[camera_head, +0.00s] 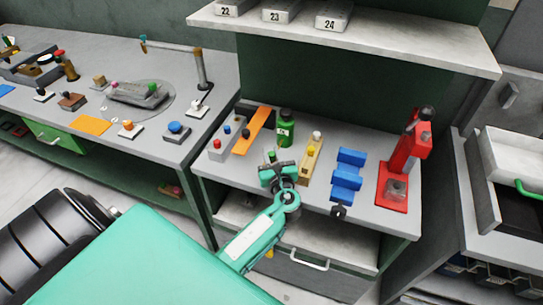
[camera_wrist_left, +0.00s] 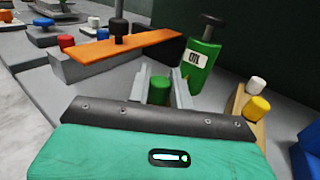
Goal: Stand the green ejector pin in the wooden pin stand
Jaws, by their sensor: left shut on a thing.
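My left gripper (camera_head: 272,163) is shut on the green ejector pin (camera_wrist_left: 159,90). The pin's green top shows between the two grey fingers in the left wrist view; its lower part is hidden. In the head view the green pin (camera_head: 271,155) shows just beyond the gripper. The wooden pin stand (camera_head: 312,165) is a narrow block just right of the gripper, with a white and a yellow pin in it. Its edge (camera_wrist_left: 238,103) also shows at the right of the left wrist view. My right gripper is not in view.
A green oil bottle (camera_head: 285,130) stands close behind the gripper. A grey block (camera_head: 226,146) with red and blue pins and an orange strip (camera_head: 252,131) lie to the left. Blue blocks (camera_head: 346,178) and a red press (camera_head: 405,155) stand right of the stand.

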